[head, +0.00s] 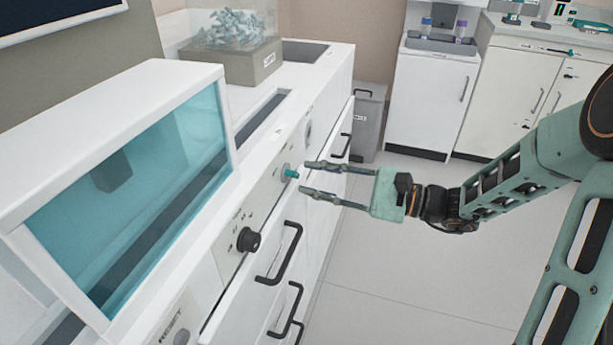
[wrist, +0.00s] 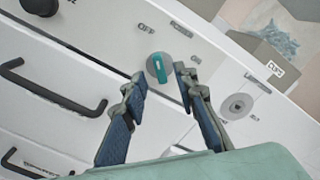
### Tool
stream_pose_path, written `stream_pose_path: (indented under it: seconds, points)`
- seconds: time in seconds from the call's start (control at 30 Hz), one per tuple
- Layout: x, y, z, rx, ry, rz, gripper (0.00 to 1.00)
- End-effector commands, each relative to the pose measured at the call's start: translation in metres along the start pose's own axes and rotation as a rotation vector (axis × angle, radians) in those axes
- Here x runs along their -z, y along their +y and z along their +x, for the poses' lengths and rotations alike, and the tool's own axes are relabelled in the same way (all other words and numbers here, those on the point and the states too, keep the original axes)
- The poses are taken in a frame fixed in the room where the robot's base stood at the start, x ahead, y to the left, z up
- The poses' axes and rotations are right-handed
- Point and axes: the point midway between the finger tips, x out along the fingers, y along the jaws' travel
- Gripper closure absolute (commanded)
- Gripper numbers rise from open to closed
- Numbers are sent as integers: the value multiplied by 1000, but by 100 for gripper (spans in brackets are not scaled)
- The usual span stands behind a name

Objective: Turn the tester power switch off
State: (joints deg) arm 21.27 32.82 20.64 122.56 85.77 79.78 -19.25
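The tester power switch is a teal handle on a round grey disc, set in the white front panel. It shows in the head view (head: 291,173) and in the wrist view (wrist: 158,68). My gripper (head: 303,178) is open in front of the switch. In the wrist view its two fingertips (wrist: 160,76) lie on either side of the handle, with gaps showing. I cannot tell whether either finger touches it.
A black knob (head: 248,240) and black drawer handles (head: 280,254) sit on the panel nearer the camera. A teal-windowed cabinet (head: 140,190) stands on the counter. A round socket (wrist: 237,106) is right of the switch in the wrist view. The floor (head: 400,270) beside the counter is clear.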

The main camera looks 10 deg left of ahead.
Motion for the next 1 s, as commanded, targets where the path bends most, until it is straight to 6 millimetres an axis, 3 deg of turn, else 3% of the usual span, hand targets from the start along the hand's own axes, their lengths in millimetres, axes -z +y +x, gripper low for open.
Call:
stream_pose_path:
  seconds: [0.2,0.43,0.6,1.0]
  points:
    - [1,-1,-50,3,5,-1,73]
    - [1,-1,-86,2,3,0,73]
    - [0,0,-96,0,1,0,73]
    - [0,0,-96,0,1,0,73]
